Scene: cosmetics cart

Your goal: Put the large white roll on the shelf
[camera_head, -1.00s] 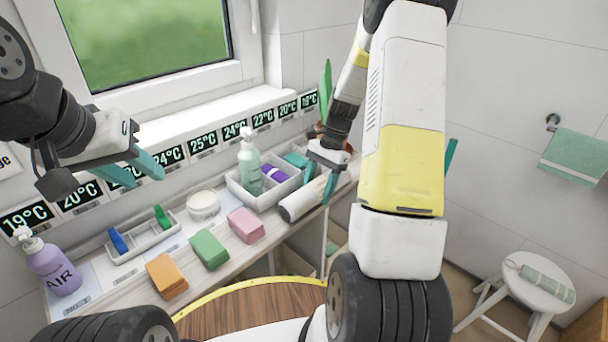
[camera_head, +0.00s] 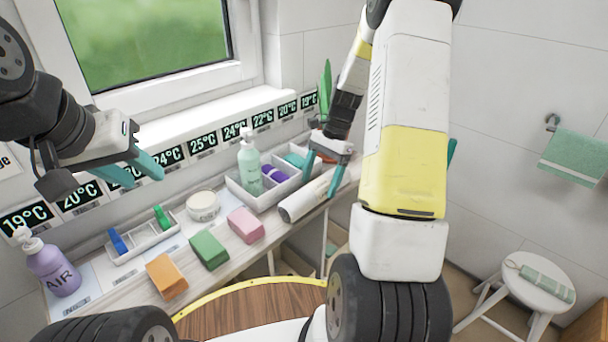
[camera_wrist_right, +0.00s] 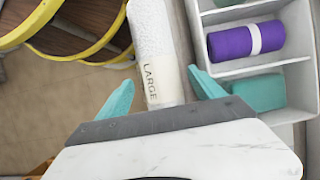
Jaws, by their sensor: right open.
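The large white roll (camera_head: 302,200) lies on the right end of the wooden shelf under the window, close to its front edge. In the right wrist view the roll (camera_wrist_right: 152,45) has a band reading "LARGE". My right gripper (camera_head: 322,173) is open at the roll's far end, and holds nothing. In the wrist view its teal fingertips (camera_wrist_right: 162,85) are on either side of the roll, with gaps visible. My left gripper (camera_head: 141,170) is open and empty above the left part of the shelf.
A divided white tray (camera_head: 262,202) with a pump bottle (camera_head: 249,165) and a purple roll (camera_head: 274,173) sits beside the white roll. Pink (camera_head: 246,225), green (camera_head: 209,250) and orange (camera_head: 166,277) blocks line the shelf's front. A stool (camera_head: 528,292) stands at the right.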

